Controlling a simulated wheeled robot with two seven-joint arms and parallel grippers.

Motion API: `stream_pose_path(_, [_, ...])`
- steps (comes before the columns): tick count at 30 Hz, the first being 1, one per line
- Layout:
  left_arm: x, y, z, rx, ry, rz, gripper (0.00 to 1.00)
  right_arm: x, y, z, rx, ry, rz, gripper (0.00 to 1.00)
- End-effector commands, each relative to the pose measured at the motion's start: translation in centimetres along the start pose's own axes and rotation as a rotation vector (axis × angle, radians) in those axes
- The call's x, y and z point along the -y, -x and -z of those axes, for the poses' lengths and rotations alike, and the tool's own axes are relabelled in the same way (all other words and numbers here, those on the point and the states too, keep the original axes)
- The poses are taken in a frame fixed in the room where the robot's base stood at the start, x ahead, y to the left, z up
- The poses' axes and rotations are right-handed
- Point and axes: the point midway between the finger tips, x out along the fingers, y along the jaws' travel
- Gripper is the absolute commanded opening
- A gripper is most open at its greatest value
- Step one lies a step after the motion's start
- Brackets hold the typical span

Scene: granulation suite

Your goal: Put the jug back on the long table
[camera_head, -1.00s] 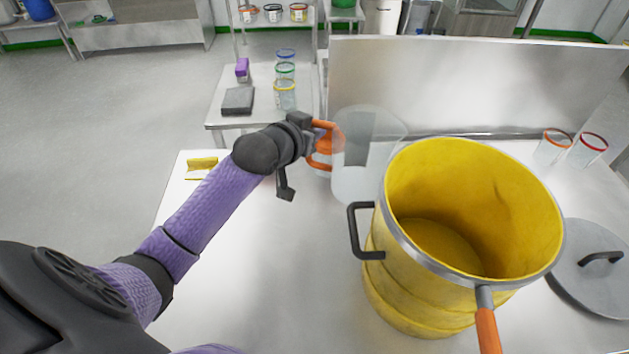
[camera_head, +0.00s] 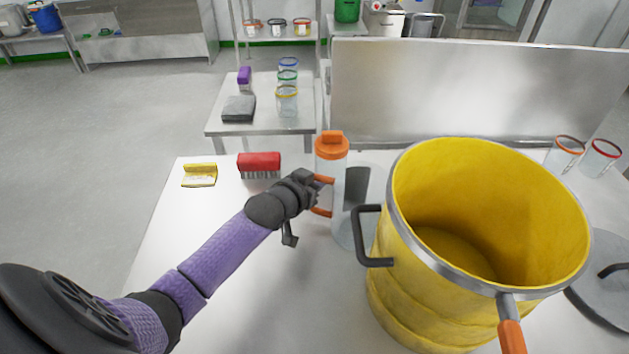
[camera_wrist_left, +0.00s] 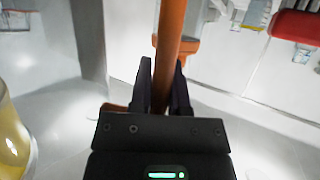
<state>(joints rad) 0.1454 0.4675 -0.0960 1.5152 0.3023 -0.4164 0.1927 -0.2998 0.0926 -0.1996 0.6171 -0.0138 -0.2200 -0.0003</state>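The jug (camera_head: 339,200) is clear, with an orange lid (camera_head: 332,146) and an orange handle. In the head view it is about upright, just left of the big yellow pot. My left gripper (camera_head: 318,184) is shut on its handle from the left. In the left wrist view the orange handle (camera_wrist_left: 171,40) runs between the two dark fingers (camera_wrist_left: 164,88). The long table (camera_head: 215,235) is a pale surface below the jug. I cannot tell whether the jug's base touches it. My right gripper is not in view.
The yellow pot (camera_head: 435,235) with black side handle stands close to the jug's right. Two clear beakers stand at back right. The table's left part is mostly clear.

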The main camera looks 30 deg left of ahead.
Motion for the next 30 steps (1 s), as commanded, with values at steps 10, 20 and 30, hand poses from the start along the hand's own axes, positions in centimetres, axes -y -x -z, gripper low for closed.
stream_pose_path(10, [0.0,0.0,0.0,0.001,0.0,0.0,0.56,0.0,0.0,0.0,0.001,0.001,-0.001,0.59])
stream_pose_path(20, [-0.1,3.5,0.6,0.003,-0.002,-0.001,0.56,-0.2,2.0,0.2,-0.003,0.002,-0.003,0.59])
stream_pose_path(30, [0.0,10.8,0.4,0.002,0.0,-0.001,0.56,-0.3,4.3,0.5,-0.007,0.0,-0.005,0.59])
